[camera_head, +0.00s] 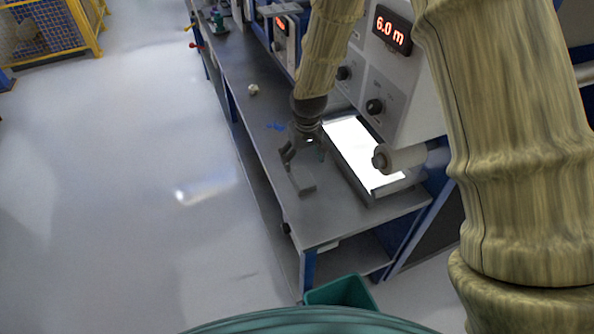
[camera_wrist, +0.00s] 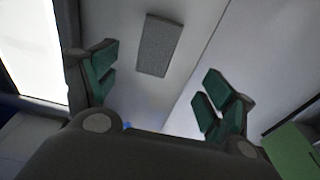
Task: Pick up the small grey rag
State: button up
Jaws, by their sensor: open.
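The small grey rag (camera_wrist: 160,46) looks like a flat grey rectangle lying on the bench top. It shows in the upper middle of the wrist view, beyond and between my fingertips, apart from both. In the head view the grey piece (camera_head: 303,183) lies near the front end of the bench, just below my gripper (camera_head: 306,155). My gripper, also in the wrist view (camera_wrist: 160,78), is open and empty, with its green-padded fingers spread wide. In the head view it partly covers the area behind the rag.
The grey bench (camera_head: 240,75) runs back along the machine. A blue scrap (camera_head: 275,126) and a small pale item (camera_head: 253,90) lie farther back. A teal bin (camera_head: 342,291) stands below the bench's front end.

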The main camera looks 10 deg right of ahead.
aim_at(302, 177)
jog(key=shift+w+d+f, duration=0.15)
jog(key=shift+f, duration=0.2)
jog(key=f, duration=0.1)
jog(key=f+p, duration=0.1)
jog(key=f, duration=0.1)
jog(key=shift+w+a+f, duration=0.3)
jog(key=shift+a, duration=0.1)
jog(key=shift+w+d+f+p, duration=0.1)
jog(key=shift+d+f+p, duration=0.1)
jog(key=shift+f+p, duration=0.65)
jog(key=shift+d+f+p, duration=0.2)
jog(key=shift+f+p, duration=0.45)
jog(key=shift+f, duration=0.3)
jog(key=shift+w+f+p, duration=0.15)
jog(key=shift+f+p, duration=0.25)
jog(key=shift+f, duration=0.9)
jog(key=c, duration=1)
